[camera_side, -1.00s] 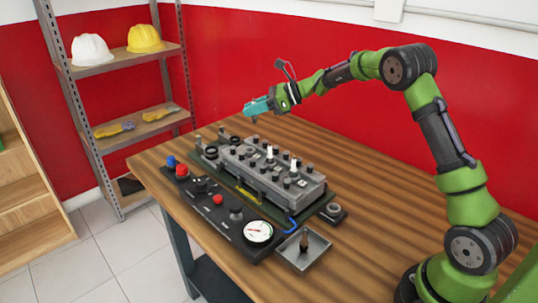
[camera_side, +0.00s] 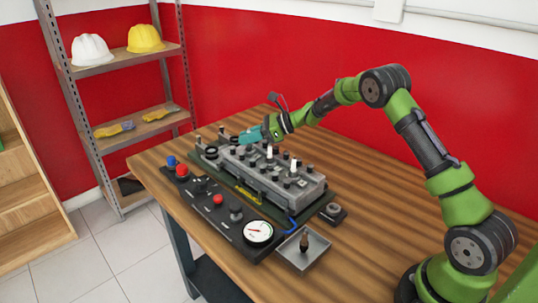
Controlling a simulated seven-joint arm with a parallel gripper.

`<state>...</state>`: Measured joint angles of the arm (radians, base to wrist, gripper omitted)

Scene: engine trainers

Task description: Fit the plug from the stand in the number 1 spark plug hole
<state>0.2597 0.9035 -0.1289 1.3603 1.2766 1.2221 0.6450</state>
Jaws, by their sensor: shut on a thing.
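The engine trainer's grey cylinder head (camera_side: 270,175) sits on its board on the wooden table. White plugs (camera_side: 270,152) stand upright along its top. My gripper (camera_side: 243,138), with teal jaws, is low over the far left end of the head. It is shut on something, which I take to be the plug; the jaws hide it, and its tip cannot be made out. I cannot tell whether it touches the head or which hole is under it.
A control panel (camera_side: 218,212) with red and blue knobs and a gauge (camera_side: 258,232) lies in front of the head. A small dark block (camera_side: 333,213) stands right of the head.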

